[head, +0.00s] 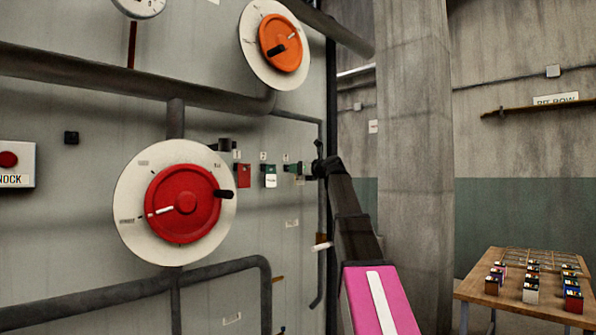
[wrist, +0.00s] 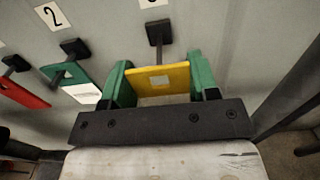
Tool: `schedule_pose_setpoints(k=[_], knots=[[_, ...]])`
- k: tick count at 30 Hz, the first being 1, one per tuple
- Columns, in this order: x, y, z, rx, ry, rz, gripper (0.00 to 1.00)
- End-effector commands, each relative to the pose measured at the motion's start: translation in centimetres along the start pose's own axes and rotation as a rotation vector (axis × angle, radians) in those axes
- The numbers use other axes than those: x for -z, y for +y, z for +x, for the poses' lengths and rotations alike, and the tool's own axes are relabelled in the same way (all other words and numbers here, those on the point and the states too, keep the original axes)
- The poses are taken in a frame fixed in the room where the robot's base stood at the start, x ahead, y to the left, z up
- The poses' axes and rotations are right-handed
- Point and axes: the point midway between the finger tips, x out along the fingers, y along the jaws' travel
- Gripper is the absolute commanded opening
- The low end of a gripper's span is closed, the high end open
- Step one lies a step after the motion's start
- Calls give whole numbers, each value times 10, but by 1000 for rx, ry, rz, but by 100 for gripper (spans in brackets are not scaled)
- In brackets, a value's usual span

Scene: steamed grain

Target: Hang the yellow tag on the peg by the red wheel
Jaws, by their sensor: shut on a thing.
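The yellow tag (wrist: 174,74) is pinched between the two green fingertips of my gripper (wrist: 160,76), and a small square hole shows in it. A dark peg (wrist: 158,33) sticks out of the wall just beyond the tag. The peg's stem meets the tag's upper edge in the wrist view; I cannot tell whether they touch, and the stem does not visibly pass through the hole. In the head view, my gripper (head: 298,172) is at the panel, right of the red wheel (head: 185,222), and the yellow tag cannot be made out.
A red tag (head: 243,175) and a green and white tag (head: 270,178) hang on neighbouring pegs to the left. The label "2" (wrist: 52,15) is above the green and white one. An orange wheel (head: 281,58), pipes (head: 110,78) and a table with small blocks (head: 470,288) surround the area.

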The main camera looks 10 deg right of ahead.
Motion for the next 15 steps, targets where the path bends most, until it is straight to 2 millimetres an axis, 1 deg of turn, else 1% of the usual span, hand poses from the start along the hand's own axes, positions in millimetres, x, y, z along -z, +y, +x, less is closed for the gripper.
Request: schedule_pose_setpoints(k=[11, 15], knots=[[0, 0, -2, 0, 0, 0, 31], [0, 0, -7, 0, 0, 0, 31]])
